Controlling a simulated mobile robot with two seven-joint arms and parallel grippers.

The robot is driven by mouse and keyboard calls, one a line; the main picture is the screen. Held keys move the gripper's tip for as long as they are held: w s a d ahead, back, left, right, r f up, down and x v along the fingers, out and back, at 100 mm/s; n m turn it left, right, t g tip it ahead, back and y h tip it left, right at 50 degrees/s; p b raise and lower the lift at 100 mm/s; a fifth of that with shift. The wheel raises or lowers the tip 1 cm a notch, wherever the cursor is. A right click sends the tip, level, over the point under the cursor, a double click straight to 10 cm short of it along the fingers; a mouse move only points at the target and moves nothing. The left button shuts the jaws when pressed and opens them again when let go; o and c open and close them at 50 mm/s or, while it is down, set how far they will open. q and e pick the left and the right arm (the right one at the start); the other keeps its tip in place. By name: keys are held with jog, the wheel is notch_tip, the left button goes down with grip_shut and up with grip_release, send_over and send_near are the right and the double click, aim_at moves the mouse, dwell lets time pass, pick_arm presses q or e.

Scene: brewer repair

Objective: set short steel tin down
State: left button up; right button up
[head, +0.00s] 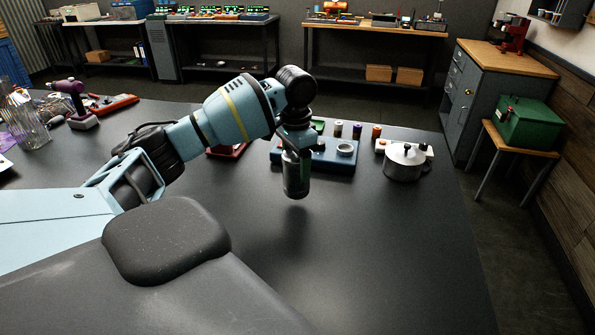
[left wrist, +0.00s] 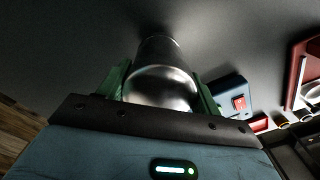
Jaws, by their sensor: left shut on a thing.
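The short steel tin (head: 296,178) is a shiny metal cylinder, upright in the head view. My left gripper (head: 296,152) points down and is shut on it. The tin seems to hang a little above the dark table (head: 385,255), with a soft shadow below it. In the left wrist view the tin (left wrist: 163,85) sits between the two green fingers of my left gripper (left wrist: 162,92). The fingers hide part of its sides. My right gripper is not in view.
Behind the tin is a blue base (head: 335,163) with a metal ring. A steel pot with a lid (head: 403,165) stands to its right, and several small cylinders (head: 357,131) stand behind. A red tray (head: 240,150) is partly hidden by my arm. The front right tabletop is clear.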

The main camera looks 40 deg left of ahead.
pick_arm(q)
jog(key=shift+w+a+r, duration=0.1)
jog(key=shift+w+a, duration=0.05)
jog(key=shift+a, duration=0.05)
jog(key=shift+w+a, duration=0.2)
jog(key=shift+f, duration=1.8)
jog(key=o, duration=1.1)
jog(key=shift+f, duration=0.15)
notch_tip(320, 180, up, 12)
jog(key=shift+s+r, duration=0.1)
jog(key=shift+r, duration=0.05)
